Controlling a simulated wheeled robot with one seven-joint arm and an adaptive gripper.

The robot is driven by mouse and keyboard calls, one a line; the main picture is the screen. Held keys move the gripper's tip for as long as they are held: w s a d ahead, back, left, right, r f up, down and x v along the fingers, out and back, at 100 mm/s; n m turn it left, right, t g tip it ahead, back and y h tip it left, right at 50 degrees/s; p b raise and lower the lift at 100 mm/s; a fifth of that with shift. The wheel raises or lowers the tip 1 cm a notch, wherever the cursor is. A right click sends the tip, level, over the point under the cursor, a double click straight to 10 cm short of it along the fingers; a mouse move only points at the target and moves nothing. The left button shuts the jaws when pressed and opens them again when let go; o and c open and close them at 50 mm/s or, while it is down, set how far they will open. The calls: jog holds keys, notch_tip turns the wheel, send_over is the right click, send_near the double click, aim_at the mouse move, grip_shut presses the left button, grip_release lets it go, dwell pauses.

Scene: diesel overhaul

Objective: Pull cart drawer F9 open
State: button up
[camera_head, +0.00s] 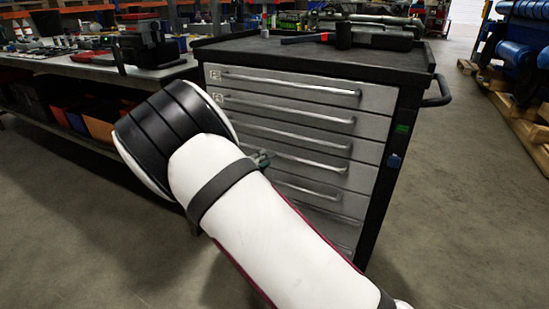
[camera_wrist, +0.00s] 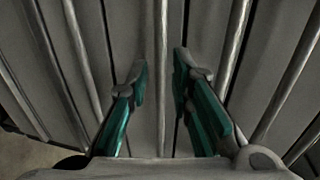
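The grey tool cart (camera_head: 386,165) has a stack of drawers with long bar handles, and all the visible drawer fronts look shut. Small labels (camera_head: 215,76) sit at the left of the upper fronts. I cannot read them surely, so I cannot tell which drawer is F9. My gripper (camera_head: 262,158) is at the cart front by the middle handles, mostly hidden behind my white arm. In the wrist view, my gripper (camera_wrist: 161,72) is open, with green fingers on both sides of one handle bar (camera_wrist: 162,110). Gaps show between the bar and both fingers.
Black tools (camera_head: 345,38) lie on the cart top, and a push handle (camera_head: 438,92) sticks out on its right. A workbench (camera_head: 90,68) with parts and bins stands at the left. Blue equipment on wooden pallets (camera_head: 520,115) stands at the right. The floor right of the cart is clear.

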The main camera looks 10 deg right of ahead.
jog(key=b+x, duration=0.1)
jog(key=x, duration=0.6)
jog(key=shift+c, duration=0.6)
grip_shut()
